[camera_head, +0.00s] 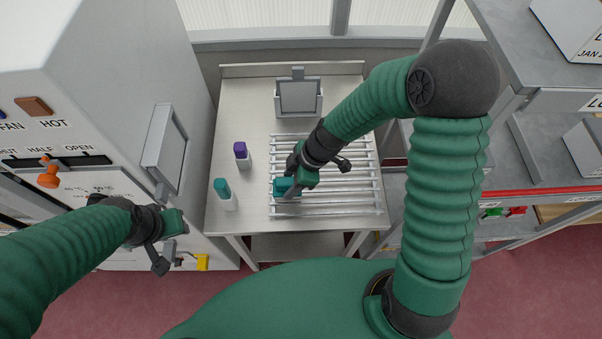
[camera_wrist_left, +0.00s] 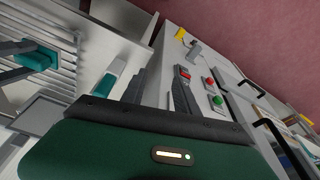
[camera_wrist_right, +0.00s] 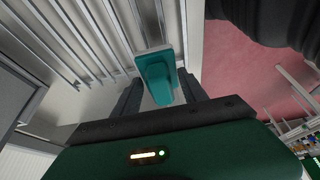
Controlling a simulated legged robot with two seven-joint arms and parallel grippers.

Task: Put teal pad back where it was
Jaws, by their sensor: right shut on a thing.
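The teal pad (camera_head: 283,186) is a small teal block with a pale edge. It is over the left part of the slatted metal rack on the steel table. My right gripper (camera_head: 293,184) is shut on it. In the right wrist view the teal pad (camera_wrist_right: 157,72) sits between the two dark fingers, with rack bars behind it. I cannot tell whether it touches the rack. My left gripper (camera_head: 176,257) is apart from the table, in front of the white machine. In the left wrist view its fingers (camera_wrist_left: 160,90) stand apart with nothing between them.
A teal-capped bottle (camera_head: 223,190) and a purple-capped bottle (camera_head: 241,153) stand on the table (camera_head: 232,110) left of the rack (camera_head: 345,190). A grey bin (camera_head: 298,97) is at the back. The white machine (camera_head: 80,90) stands left, shelves (camera_head: 550,125) right.

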